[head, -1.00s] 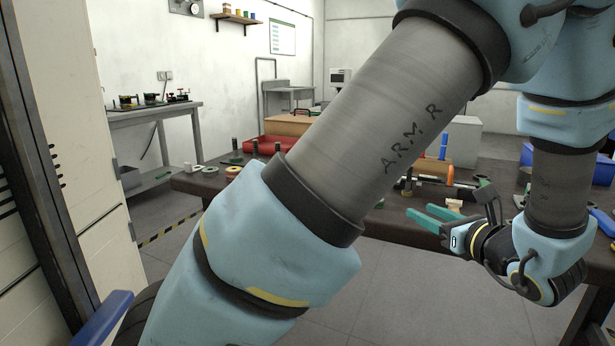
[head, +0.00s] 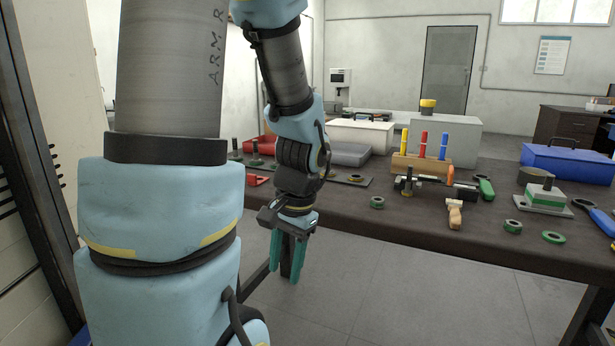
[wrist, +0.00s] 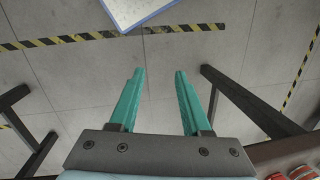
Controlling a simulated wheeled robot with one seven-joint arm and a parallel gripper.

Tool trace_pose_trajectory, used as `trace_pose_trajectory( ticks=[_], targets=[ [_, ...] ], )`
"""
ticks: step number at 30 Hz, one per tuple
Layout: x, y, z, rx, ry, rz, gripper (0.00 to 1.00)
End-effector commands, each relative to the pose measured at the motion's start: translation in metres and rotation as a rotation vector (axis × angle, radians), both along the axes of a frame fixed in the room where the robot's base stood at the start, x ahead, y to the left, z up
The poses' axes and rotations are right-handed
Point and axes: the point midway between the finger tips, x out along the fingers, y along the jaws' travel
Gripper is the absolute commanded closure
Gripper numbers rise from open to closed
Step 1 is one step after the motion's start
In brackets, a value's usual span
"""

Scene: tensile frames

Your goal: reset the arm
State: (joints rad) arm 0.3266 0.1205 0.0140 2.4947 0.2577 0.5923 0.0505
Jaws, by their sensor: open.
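My gripper (head: 287,258) points down in front of the near edge of the dark workbench (head: 400,222) in the head view. Its two green fingers are apart with nothing between them. In the wrist view my gripper (wrist: 158,100) is open over the grey floor (wrist: 190,85). My own arm fills the left of the head view and hides the left part of the bench.
The bench holds a wooden block with colored handles (head: 421,165), a blue toolbox (head: 565,163), green rings (head: 513,226) and a green-and-white block (head: 545,196). Bench legs (wrist: 245,105) show in the wrist view. The floor in front of the bench is clear.

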Motion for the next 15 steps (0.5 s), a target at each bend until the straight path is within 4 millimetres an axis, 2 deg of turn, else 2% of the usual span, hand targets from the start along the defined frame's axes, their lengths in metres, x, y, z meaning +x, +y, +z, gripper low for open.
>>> trace_pose_trajectory(
  ticks=[3, 10, 12, 15],
  targets=[
    [0.004, 0.010, 0.005, -0.087, -0.065, 0.192, 0.52],
    [0.015, 0.028, 0.017, -0.208, -0.183, 0.500, 0.52],
    [0.015, 0.025, 0.035, -0.202, -0.174, 0.479, 0.52],
    [0.015, 0.025, 0.051, -0.201, -0.173, 0.476, 0.52]
  ],
)
